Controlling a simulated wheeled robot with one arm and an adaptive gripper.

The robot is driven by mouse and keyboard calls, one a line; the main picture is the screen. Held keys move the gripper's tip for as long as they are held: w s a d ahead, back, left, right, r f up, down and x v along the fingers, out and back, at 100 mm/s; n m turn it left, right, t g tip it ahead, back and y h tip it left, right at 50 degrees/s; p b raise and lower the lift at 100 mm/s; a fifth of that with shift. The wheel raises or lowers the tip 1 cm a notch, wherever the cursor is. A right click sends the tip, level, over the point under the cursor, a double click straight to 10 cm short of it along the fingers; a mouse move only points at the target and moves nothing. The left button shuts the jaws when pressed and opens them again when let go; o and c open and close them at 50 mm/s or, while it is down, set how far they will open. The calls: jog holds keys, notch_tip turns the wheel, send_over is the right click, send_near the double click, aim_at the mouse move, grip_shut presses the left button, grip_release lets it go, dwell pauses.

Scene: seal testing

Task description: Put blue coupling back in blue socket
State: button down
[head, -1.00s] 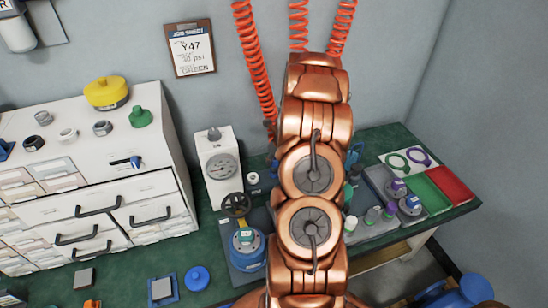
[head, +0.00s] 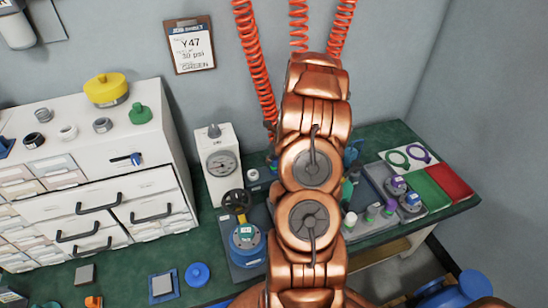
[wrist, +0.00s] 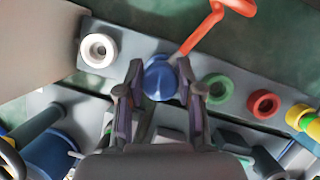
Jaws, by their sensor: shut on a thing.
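In the wrist view the blue coupling (wrist: 158,82) is between the two fingertips of my gripper (wrist: 161,70), which is shut on it. An orange hose (wrist: 203,30) runs from beside the coupling to the upper right. The coupling is in line with a row of coloured sockets, between the white socket (wrist: 99,49) and the green socket (wrist: 218,89). The blue socket itself is not visible, and I cannot tell whether the coupling is above it or seated in it. In the head view my arm hides the gripper and coupling.
The red socket (wrist: 264,103) and yellow socket (wrist: 299,117) continue the row to the right. In the head view a gauge box (head: 219,165) and a valve with a black handwheel (head: 236,202) stand left of my arm. Trays (head: 425,192) lie to the right.

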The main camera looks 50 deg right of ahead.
jog(key=shift+f, duration=0.15)
jog(key=c, duration=0.7)
grip_release()
jog(key=shift+v, duration=6.05)
